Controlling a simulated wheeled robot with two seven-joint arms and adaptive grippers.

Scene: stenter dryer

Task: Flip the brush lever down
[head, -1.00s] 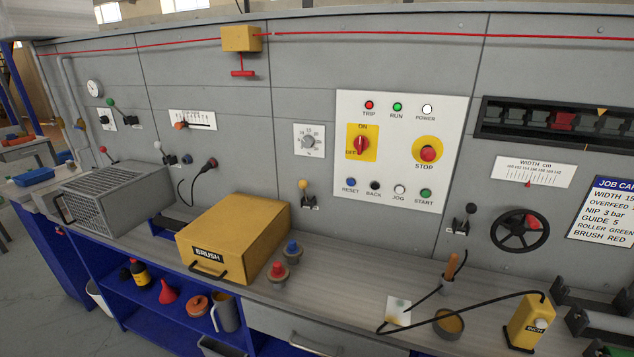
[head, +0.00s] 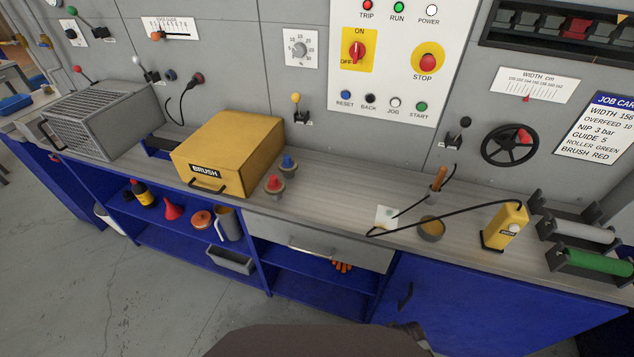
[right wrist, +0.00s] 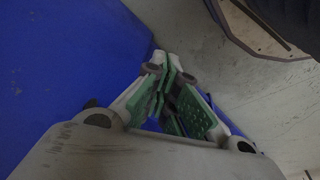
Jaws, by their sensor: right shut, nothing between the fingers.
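Several small levers stand on the grey wall panel, and their labels are too small to read. A lever with a yellow knob (head: 296,100) is up, behind and right of the yellow box marked BRUSH (head: 232,146). A black-knobbed lever (head: 462,128) is at the right, and levers with a white knob (head: 142,66), a red knob (head: 80,72) and a green knob (head: 76,16) are at the left. I cannot tell which is the brush lever. My right gripper (right wrist: 168,82) is shut and empty in the right wrist view, near a blue surface and away from the levers. My left gripper is not in view.
On the worktop (head: 340,205) are red and blue capped pieces (head: 274,184), a cup with a cable (head: 431,228) and a yellow handheld device (head: 505,226). A grey vented box (head: 100,118) stands left. A drawer (head: 320,245) and blue cabinet are below. Grey floor is open in front.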

